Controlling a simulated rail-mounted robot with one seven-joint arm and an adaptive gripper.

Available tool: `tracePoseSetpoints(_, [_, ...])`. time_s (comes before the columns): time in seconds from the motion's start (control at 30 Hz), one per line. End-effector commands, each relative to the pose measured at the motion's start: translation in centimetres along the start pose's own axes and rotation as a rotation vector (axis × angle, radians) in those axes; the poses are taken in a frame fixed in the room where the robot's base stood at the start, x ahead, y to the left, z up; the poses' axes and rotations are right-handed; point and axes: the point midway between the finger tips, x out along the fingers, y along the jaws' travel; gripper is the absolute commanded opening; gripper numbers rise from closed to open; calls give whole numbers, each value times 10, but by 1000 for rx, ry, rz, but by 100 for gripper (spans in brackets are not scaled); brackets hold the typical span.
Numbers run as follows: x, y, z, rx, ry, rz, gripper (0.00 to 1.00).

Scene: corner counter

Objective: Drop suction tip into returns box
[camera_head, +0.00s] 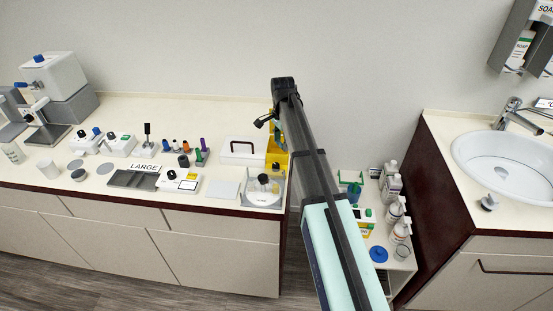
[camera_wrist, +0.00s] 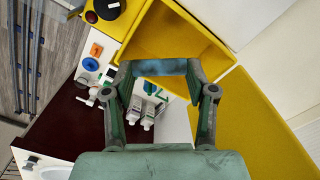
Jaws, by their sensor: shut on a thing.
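My gripper (camera_wrist: 160,72) is shut on a blue-grey bar-like piece, which I take to be the suction tip (camera_wrist: 158,67). The piece lies crosswise between the two fingertips. In the wrist view a yellow open box (camera_wrist: 180,35), which I take to be the returns box, lies beyond the fingers, and the held piece overlaps the lower part of its opening in the picture. I cannot tell the height between them. In the head view a yellow box (camera_head: 278,157) shows at the counter's right end, partly hidden behind my arm. My gripper is mostly hidden there.
A white box with a dark handle (camera_head: 243,151) and a clear round vessel (camera_head: 263,190) stand beside the yellow box. Several bottles (camera_head: 393,190) stand on a lower shelf to the right. A sink (camera_head: 508,160) is farther right. Several small tools crowd the counter leftward.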

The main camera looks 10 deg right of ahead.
Motion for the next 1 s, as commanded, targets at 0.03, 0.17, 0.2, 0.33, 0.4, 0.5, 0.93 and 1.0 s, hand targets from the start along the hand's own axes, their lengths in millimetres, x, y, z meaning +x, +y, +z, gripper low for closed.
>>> tracePoseSetpoints(0.03, [0, 0, 0, 0, 0, 0, 33])
tracePoseSetpoints(0.17, [0, 0, 0, 0, 0, 0, 74])
tracePoseSetpoints(0.2, [-1, 0, 0, 0, 0, 0, 86])
tracePoseSetpoints(0.33, [-1, 0, 0, 0, 0, 0, 86])
tracePoseSetpoints(0.4, [-1, 0, 0, 0, 0, 0, 86])
tracePoseSetpoints(0.5, [-1, 0, 0, 0, 0, 0, 86])
tracePoseSetpoints(0.93, [-50, -1, 0, 0, 1, -2, 86])
tracePoseSetpoints(1.0, [-64, -1, 0, 0, 1, -3, 86])
